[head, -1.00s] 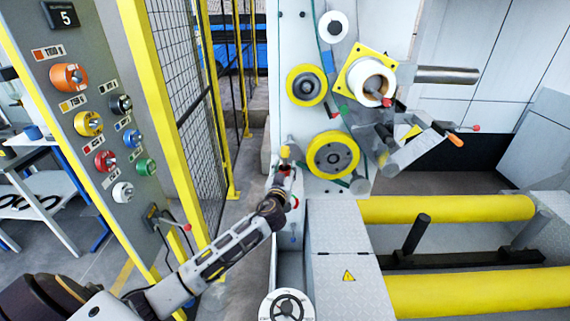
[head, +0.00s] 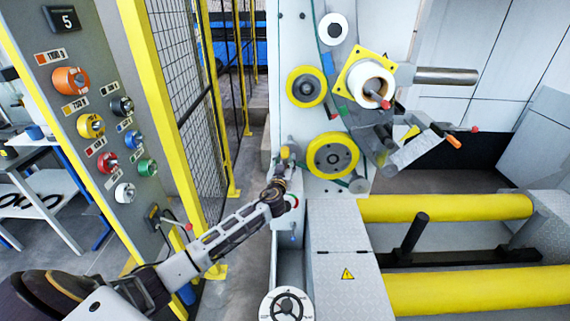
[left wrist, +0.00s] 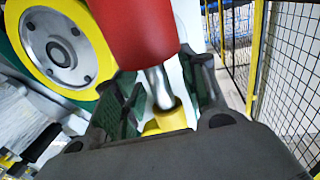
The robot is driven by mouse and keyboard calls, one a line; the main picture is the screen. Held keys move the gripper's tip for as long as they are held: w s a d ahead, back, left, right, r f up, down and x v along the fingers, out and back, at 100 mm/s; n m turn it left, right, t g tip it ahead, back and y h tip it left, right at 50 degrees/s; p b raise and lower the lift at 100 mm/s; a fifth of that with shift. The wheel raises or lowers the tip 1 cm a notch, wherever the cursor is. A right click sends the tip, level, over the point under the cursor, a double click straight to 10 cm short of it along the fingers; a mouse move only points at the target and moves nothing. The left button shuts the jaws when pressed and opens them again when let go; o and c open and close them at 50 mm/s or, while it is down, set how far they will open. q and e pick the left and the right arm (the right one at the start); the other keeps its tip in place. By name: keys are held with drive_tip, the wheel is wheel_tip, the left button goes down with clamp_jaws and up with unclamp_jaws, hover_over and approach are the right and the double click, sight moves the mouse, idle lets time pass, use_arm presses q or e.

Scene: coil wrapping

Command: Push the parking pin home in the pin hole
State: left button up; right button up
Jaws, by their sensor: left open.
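The parking pin shows in the left wrist view as a large red handle (left wrist: 140,32) with a bare metal shank (left wrist: 158,88). The shank's end is at a yellow collar (left wrist: 166,120), which appears to be the pin hole; how deep it sits I cannot tell. My left gripper (left wrist: 162,88) is open, its dark fingers on either side of the shank. In the head view my left gripper (head: 283,168) is at the lower left edge of the white machine panel, just below a small yellow part (head: 285,152), and hides the pin. My right gripper is not in view.
A yellow-rimmed wheel (head: 333,155) is right of my left gripper. A red button (head: 294,202) sits just below it. A handwheel (head: 287,305) is at the bottom. A mesh fence (head: 200,100) and a panel of coloured knobs (head: 95,125) stand on the left.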

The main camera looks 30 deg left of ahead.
sight(286, 148)
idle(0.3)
use_arm(q)
clamp_jaws()
drive_tip(key=shift+r, duration=0.15)
idle(0.3)
drive_tip(key=shift+r, duration=4.95)
drive_tip(key=shift+d, duration=0.1)
